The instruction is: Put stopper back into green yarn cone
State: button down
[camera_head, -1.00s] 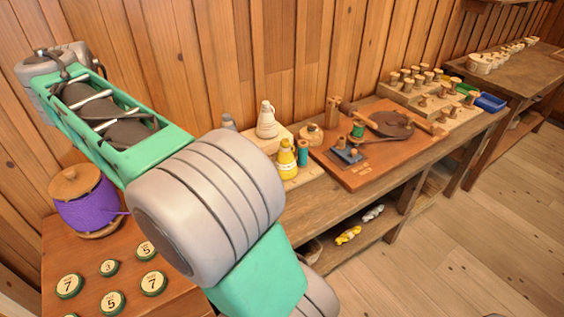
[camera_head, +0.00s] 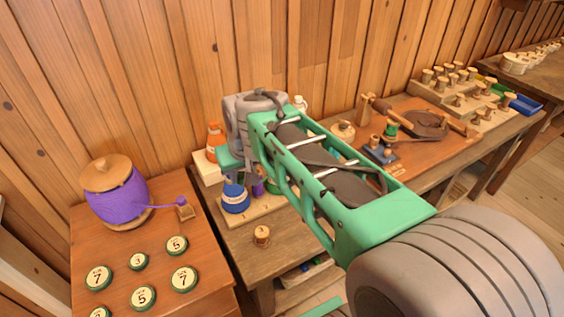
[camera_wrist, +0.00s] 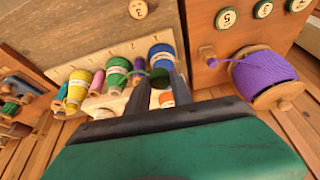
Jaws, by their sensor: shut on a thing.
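In the wrist view, my gripper (camera_wrist: 160,78) is shut with a small dark green piece (camera_wrist: 159,76) between its fingertips. I cannot tell for sure that this is the stopper. The green yarn cone (camera_wrist: 118,72) with a pale label stands on the rack, a little left of my fingertips and apart from them. In the head view my gripper (camera_head: 238,172) is low over the rack's left end, and my arm hides most of the green cone (camera_head: 272,186). A wooden plug-like piece (camera_head: 262,235) stands alone on the bench front; the wrist view shows it too (camera_wrist: 138,8).
A blue cone (camera_wrist: 161,57) stands close beside my fingertips, and a yellow cone (camera_wrist: 77,90) is farther left, with thin spools between. An orange cone (camera_head: 215,140) stands behind. A purple yarn jar (camera_head: 118,198) sits on the cabinet. The bench front is mostly clear.

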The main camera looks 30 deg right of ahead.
jog(key=shift+d, duration=0.2)
jog(key=w+d+p, duration=0.4)
jog(key=w+d, duration=0.8)
jog(key=d, duration=0.3)
jog(key=shift+w+d+p, duration=0.2)
jog(key=shift+d+p, duration=0.05)
jog(key=shift+p, duration=0.1)
dwell(2.8)
notch_tip(320, 180, down, 9)
jog(key=b, duration=0.6)
jog(key=c, duration=0.6)
grip_release()
jog(key=shift+r, duration=0.2)
jog(key=shift+c, duration=0.2)
dwell(0.8)
